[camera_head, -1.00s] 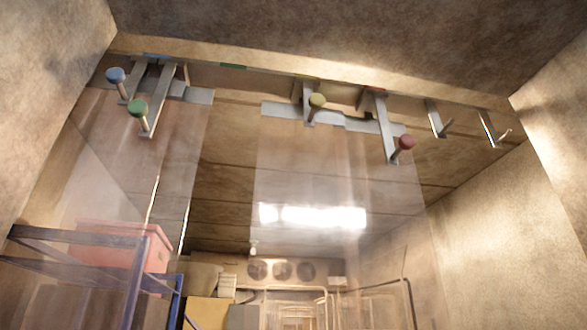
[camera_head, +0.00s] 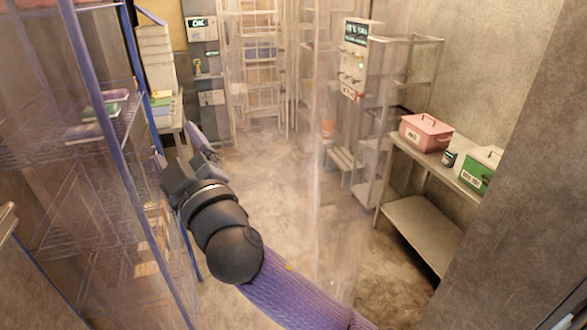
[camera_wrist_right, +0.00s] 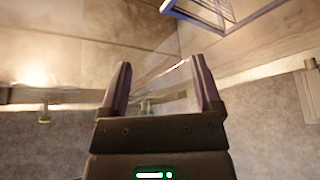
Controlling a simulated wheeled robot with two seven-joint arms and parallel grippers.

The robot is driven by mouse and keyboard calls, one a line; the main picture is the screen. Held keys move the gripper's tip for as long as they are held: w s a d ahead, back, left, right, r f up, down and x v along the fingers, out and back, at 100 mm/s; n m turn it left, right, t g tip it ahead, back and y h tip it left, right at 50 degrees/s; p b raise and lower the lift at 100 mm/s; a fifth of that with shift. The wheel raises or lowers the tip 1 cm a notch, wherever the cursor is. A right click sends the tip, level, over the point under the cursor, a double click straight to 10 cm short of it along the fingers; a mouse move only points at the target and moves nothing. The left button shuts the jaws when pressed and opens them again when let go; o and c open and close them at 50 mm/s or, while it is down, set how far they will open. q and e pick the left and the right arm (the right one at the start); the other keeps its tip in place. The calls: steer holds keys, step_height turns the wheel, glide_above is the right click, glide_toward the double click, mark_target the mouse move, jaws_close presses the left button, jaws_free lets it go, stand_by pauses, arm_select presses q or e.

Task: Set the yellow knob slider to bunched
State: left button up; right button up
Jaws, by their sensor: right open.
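The rail with the yellow knob slider is out of the head view now. In the right wrist view, a small yellowish knob (camera_wrist_right: 44,114) shows at the left, below a pale rail (camera_wrist_right: 60,97); I cannot tell surely whether it is the task's slider. My right gripper (camera_head: 176,147) is raised in front of the clear strip curtain in the head view. In the right wrist view its fingers (camera_wrist_right: 160,82) stand apart, with nothing held. A small greenish thing (camera_wrist_right: 148,106) shows beyond and between them, too small to identify. My left gripper is not in view.
Clear curtain strips (camera_head: 318,130) hang across the opening. A blue-post wire rack (camera_head: 92,110) stands left. A metal table (camera_head: 425,165) at the right bears a pink box (camera_head: 425,132) and a green-and-white box (camera_head: 480,172). The floor (camera_head: 262,165) between is open.

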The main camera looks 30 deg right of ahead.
steer(key=s+a+r+m+g+y, duration=0.1)
steer(key=a+r+m+g+y, duration=0.6)
steer(key=m, duration=0.5)
steer(key=s+a+r+m+g+y, duration=0.25)
steer(key=r+m+y, duration=0.25)
steer(key=r+m, duration=0.55)
steer(key=s+a+r+m+g+y, duration=0.1)
steer(key=a+r+m+g+y, duration=0.45)
steer(key=m, duration=0.85)
steer(key=s+d+r+m+t+h, duration=0.1)
steer(key=d+r+m+t+h, duration=0.3)
steer(key=d+r+t+h, duration=0.9)
steer(key=s+d+r+m+g+h, duration=0.1)
steer(key=s+d+r+m+h, duration=0.35)
steer(key=d, duration=0.35)
steer(key=s+d+r+m+g+h, duration=0.1)
steer(key=s+d+r+m+h, duration=0.2)
steer(key=s+d+h, duration=0.3)
steer(key=shift+g, duration=0.3)
steer(key=p+x, duration=0.1)
steer(key=x, duration=0.2)
steer(key=p+x, duration=0.1)
steer(key=x, duration=0.3)
steer(key=p+x, duration=0.2)
steer(key=x, duration=0.2)
steer(key=shift+s+d+r, duration=0.1)
steer(key=shift+d+r, duration=0.1)
steer(key=shift+d, duration=0.2)
steer(key=shift+w+f, duration=0.1)
steer(key=shift+w, duration=0.2)
